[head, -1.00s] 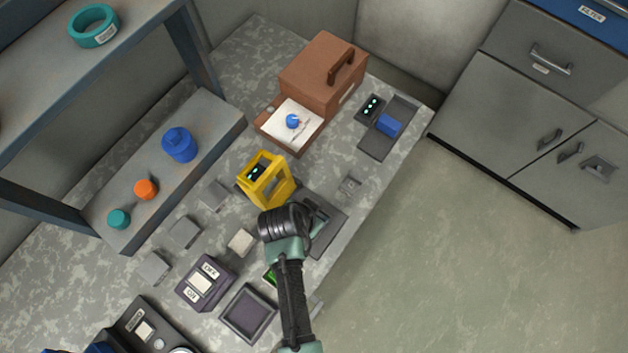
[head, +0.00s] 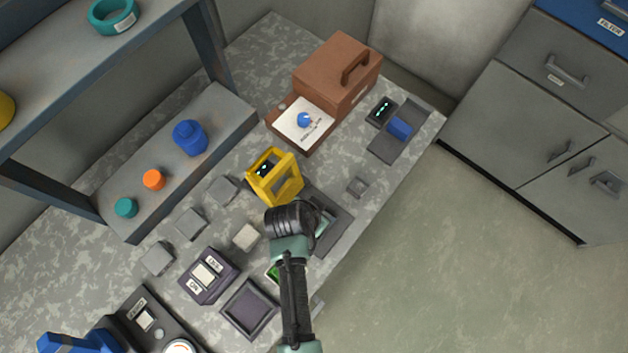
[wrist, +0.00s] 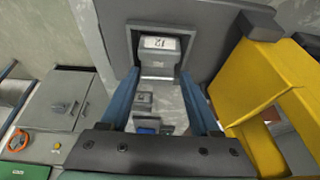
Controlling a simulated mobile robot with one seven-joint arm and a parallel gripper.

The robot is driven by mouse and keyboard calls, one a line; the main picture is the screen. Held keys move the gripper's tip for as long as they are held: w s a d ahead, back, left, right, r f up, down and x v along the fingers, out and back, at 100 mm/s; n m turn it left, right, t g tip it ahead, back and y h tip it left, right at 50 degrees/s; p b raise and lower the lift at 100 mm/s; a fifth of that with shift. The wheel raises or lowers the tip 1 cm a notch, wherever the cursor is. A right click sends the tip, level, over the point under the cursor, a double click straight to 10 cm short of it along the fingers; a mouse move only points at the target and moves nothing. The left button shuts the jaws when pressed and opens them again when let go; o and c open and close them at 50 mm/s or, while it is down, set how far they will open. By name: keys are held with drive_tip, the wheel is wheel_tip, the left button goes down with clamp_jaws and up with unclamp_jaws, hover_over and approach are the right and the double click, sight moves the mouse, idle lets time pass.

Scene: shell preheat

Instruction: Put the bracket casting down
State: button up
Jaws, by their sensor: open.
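A grey block with a white label reading 12, which I take to be the bracket casting (wrist: 158,62), sits at the square recess of a dark plate (wrist: 215,22) in the wrist view. My gripper (wrist: 160,76) is open, with one blue finger on each side of the casting. I cannot tell whether the fingers touch it. In the head view the dark plate (head: 345,229) lies near the bench's front edge, and a pale part of the casting (head: 324,222) shows beside my wrist. My arm hides the fingers there.
A yellow frame (head: 290,190) stands close beside my gripper, and it fills the right of the wrist view (wrist: 240,88). A brown box (head: 330,72) stands farther back. A dark tray (head: 251,309) and a switch box (head: 207,276) lie at lower left.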

drive_tip(key=shift+s+d+r, duration=0.1)
drive_tip(key=shift+s+d, duration=0.25)
drive_tip(key=shift+s, duration=0.1)
drive_tip(key=w+v, duration=0.1)
drive_tip(key=v, duration=1.1)
drive_tip(key=w+r+n+t+y, duration=0.1)
drive_tip(key=w+r+t, duration=0.4)
drive_tip(key=r, duration=0.5)
drive_tip(key=w+a+r+n+t+y, duration=0.1)
drive_tip(key=w+r+t, duration=0.1)
drive_tip(key=w+r, duration=0.75)
drive_tip(key=w+r+n+t, duration=0.1)
drive_tip(key=w+r+t, duration=0.35)
drive_tip(key=r, duration=0.75)
wheel_tip(320, 180, up, 17)
drive_tip(key=d+n+t, duration=0.1)
drive_tip(key=n+t, duration=0.1)
drive_tip(key=t, duration=0.3)
drive_tip(key=s+d+r+n+t, duration=0.1)
drive_tip(key=s+r+t, duration=0.2)
drive_tip(key=r, duration=0.6)
drive_tip(key=s+d+r+n+t, duration=0.1)
drive_tip(key=s+r+t, duration=0.3)
drive_tip(key=s+r, duration=0.4)
drive_tip(key=shift+s+d+r+y, duration=0.2)
drive_tip(key=shift+s+r+y, duration=0.1)
drive_tip(key=shift+r, duration=0.6)
drive_tip(key=shift+a, duration=0.1)
